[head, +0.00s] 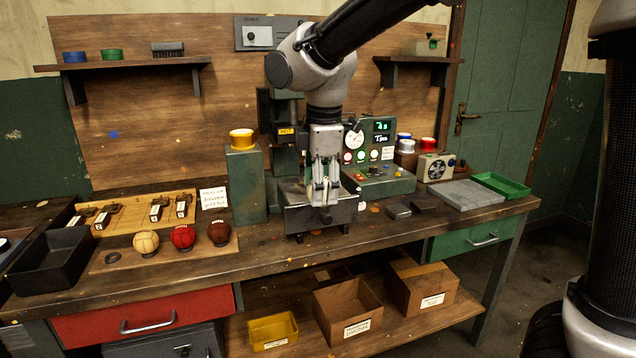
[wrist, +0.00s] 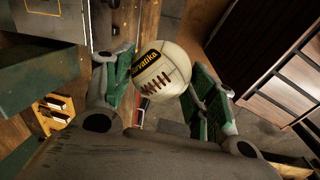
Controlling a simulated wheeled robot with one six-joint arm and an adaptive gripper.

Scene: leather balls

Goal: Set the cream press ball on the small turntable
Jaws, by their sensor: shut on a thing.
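In the wrist view a cream ball (wrist: 165,62) with brown lacing and a yellow-and-black label sits between the green-padded fingers of my gripper (wrist: 162,95), which is shut on it. In the head view my gripper (head: 322,188) points down in front of the press, above a dark metal block (head: 318,218). The held ball is hard to make out there, mostly hidden by the fingers. I cannot identify the small turntable with certainty; a round yellow-topped piece (head: 242,138) stands on a green pedestal (head: 246,185) left of my gripper.
A tan ball (head: 146,243), a red ball (head: 183,237) and a dark brown ball (head: 219,233) rest on a wooden board at left, beside a black tray (head: 52,262). A green control box (head: 380,178) stands right of my gripper. A grey slab (head: 465,194) and green tray (head: 502,185) lie farther right.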

